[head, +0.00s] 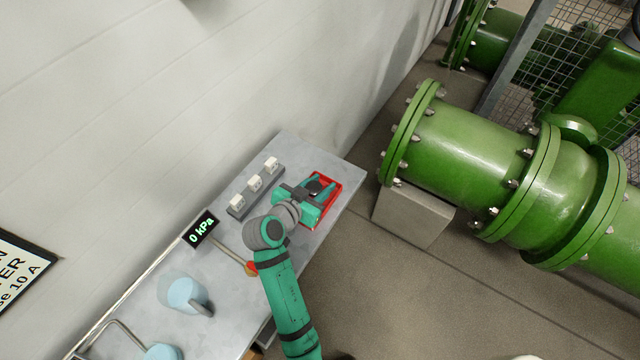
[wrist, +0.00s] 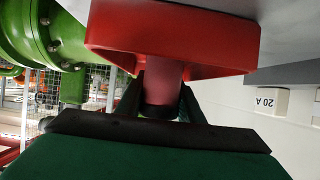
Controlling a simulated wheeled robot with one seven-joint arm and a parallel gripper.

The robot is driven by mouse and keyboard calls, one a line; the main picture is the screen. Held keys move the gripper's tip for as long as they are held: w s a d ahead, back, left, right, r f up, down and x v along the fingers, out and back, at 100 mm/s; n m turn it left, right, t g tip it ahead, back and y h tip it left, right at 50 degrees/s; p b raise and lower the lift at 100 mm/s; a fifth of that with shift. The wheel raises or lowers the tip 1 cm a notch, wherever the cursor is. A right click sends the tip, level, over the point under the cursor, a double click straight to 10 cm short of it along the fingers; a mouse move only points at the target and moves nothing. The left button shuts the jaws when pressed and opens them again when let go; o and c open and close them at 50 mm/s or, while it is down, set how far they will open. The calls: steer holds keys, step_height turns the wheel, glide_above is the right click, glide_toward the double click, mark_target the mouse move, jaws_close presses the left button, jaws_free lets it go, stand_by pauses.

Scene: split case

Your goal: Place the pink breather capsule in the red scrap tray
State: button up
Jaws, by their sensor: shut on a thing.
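The red scrap tray (head: 337,194) lies at the far right end of the grey bench, and my gripper (head: 319,189) is over it. A dark round top shows between the fingers there. In the wrist view the red tray (wrist: 215,35) fills the top of the picture. My gripper (wrist: 162,100) is shut on the pink breather capsule (wrist: 162,78), whose near end is dark. The capsule's far end overlaps the tray; I cannot tell whether it touches the tray floor.
Several white blocks (head: 255,183) stand on a grey rail beside the tray. A large green pipe (head: 455,150) stands right of the bench.

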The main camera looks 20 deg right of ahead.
steer(key=o, duration=0.8)
steer(key=shift+f, duration=0.1)
steer(key=shift+s+a+r, duration=0.1)
steer(key=shift+r, duration=0.15)
steer(key=v, duration=1.1)
steer(key=shift+s+a+r, duration=0.1)
steer(key=shift+s+a, duration=0.15)
